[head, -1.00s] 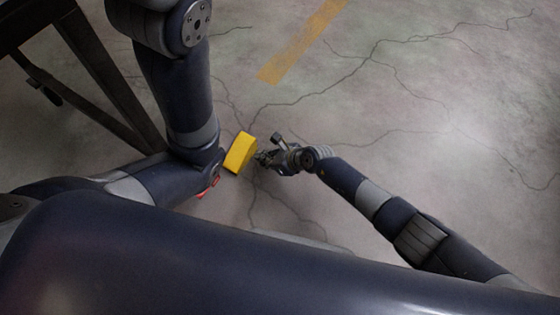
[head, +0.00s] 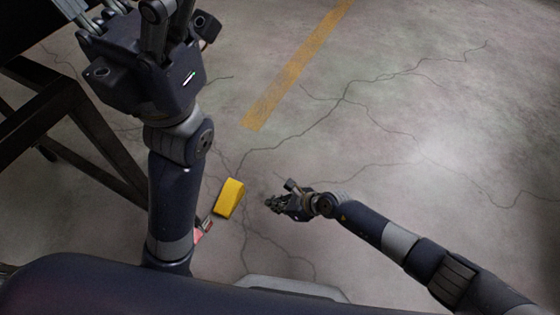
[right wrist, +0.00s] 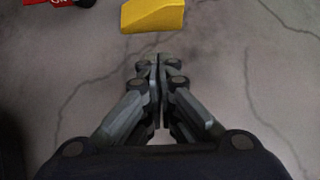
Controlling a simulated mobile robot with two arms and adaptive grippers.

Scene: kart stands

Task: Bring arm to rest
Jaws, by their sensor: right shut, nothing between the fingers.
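My right gripper (head: 270,203) is low over the floor in the middle of the head view. Its fingers are together and empty; in the right wrist view the closed fingertips (right wrist: 158,64) meet with nothing between them. My left gripper (head: 112,12) is raised at the top left of the head view. Its fingers are partly cut off by the top edge, so its opening is unclear. My left arm (head: 172,200) stands up from the lower left.
A yellow wedge-like block (head: 229,198) is left of my right gripper, apart from it; it shows ahead of the fingers in the wrist view (right wrist: 153,14). A red thing (head: 203,228) lies beside it. A dark frame (head: 85,120) stands at left. Floor at right is clear.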

